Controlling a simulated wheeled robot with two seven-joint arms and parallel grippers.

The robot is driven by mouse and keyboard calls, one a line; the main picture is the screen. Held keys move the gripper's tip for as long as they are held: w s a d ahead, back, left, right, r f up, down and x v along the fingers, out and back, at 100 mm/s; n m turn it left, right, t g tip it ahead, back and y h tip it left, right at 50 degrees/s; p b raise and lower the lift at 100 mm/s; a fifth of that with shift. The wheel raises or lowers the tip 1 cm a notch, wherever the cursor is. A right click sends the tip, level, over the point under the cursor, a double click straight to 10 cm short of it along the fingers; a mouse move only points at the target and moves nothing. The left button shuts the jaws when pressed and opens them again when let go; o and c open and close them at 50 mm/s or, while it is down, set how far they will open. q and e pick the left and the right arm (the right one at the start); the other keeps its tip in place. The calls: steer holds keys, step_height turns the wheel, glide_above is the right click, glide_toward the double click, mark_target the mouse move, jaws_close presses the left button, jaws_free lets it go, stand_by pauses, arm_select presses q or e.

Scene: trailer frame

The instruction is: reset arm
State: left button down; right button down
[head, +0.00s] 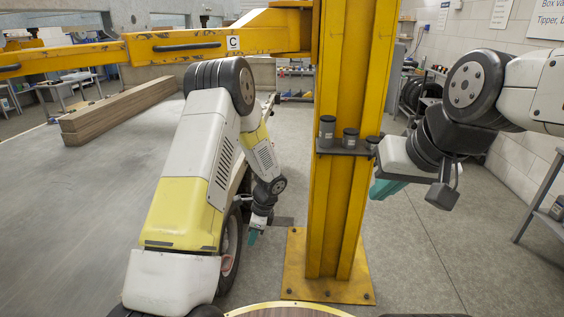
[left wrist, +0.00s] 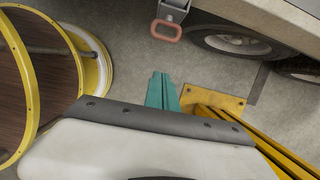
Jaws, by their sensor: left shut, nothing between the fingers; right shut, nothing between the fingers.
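My left arm rises from the bottom left of the head view, bends at a raised elbow and hangs down. Its teal left gripper (head: 253,237) is low, left of the yellow post and near the trailer's wheel. In the left wrist view its teal fingers (left wrist: 161,92) are together and empty above the grey floor. My right arm comes in from the right edge. Its teal right gripper (head: 385,189) is just right of the post, partly hidden by my wrist; it is shut, with nothing seen in it.
The yellow post (head: 337,225) stands on a bolted base plate (head: 300,273), between my grippers. A small shelf (head: 345,151) with dark jars is fixed to it. The grey trailer bed (head: 90,225) lies left, with timber beams (head: 125,108).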

arm_select(q)
steer(key=s+a+r+n+t+h, duration=0.1)
steer(key=s+r+n, duration=0.35)
steer(key=r, duration=0.85)
steer(key=s+a+r+n+t+h, duration=0.1)
steer(key=s+r+n+t, duration=0.3)
steer(key=r, duration=0.9)
steer(key=s+d+r+n+h, duration=0.1)
steer(key=s+r+n, duration=0.3)
steer(key=s+r, duration=0.2)
steer(key=s+d+r+n+t+h, duration=0.1)
steer(key=s+r+n, duration=0.3)
steer(key=s, duration=0.6)
step_height(320, 180, up, 2)
steer(key=shift+d+n+h, duration=0.35)
steer(key=shift+h, duration=0.35)
